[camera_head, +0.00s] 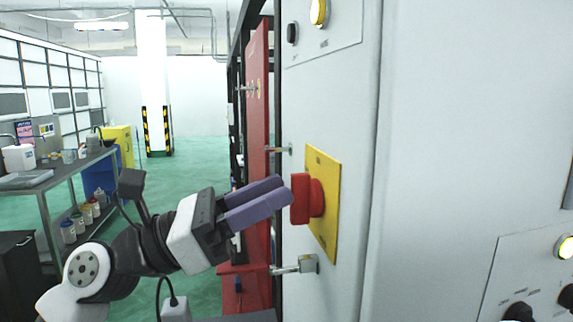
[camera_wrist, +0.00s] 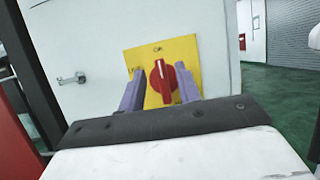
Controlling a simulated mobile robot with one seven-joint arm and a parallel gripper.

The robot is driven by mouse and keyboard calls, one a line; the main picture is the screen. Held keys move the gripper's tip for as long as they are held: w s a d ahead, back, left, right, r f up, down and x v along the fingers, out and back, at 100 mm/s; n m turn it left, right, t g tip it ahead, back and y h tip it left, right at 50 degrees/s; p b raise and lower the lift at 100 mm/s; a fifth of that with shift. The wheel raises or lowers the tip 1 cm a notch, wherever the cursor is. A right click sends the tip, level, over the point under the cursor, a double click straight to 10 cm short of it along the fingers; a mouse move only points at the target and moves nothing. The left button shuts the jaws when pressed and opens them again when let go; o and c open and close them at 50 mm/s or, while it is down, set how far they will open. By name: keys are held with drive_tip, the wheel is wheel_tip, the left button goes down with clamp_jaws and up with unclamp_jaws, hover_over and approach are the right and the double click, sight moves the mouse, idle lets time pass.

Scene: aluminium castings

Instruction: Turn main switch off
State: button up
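The main switch is a red rotary knob (camera_head: 308,198) on a yellow plate (camera_head: 324,200), mounted on the front of a light grey cabinet. In the wrist view the knob (camera_wrist: 162,80) shows a pale pointer line that stands nearly upright, towards the marking at the top of the plate (camera_wrist: 185,52). My gripper (camera_head: 288,196) has two purple fingers, held apart. In the wrist view the fingers (camera_wrist: 160,92) stand to the left and right of the knob with gaps. The fingertips are at or just before the knob; contact cannot be told.
The grey cabinet (camera_head: 345,120) carries a door handle (camera_head: 295,266) below the plate and a yellow lamp (camera_head: 319,12) above. A red cabinet (camera_head: 257,110) stands beyond it. A workbench (camera_head: 60,172) with containers is at the left. Green floor (camera_head: 200,155) lies open between.

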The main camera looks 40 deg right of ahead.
sight(291, 185)
drive_tip(key=shift+p+x, duration=0.4)
drive_tip(key=shift+x, duration=1.1)
drive_tip(key=shift+c, duration=0.2)
drive_tip(key=shift+s, duration=0.1)
clamp_jaws()
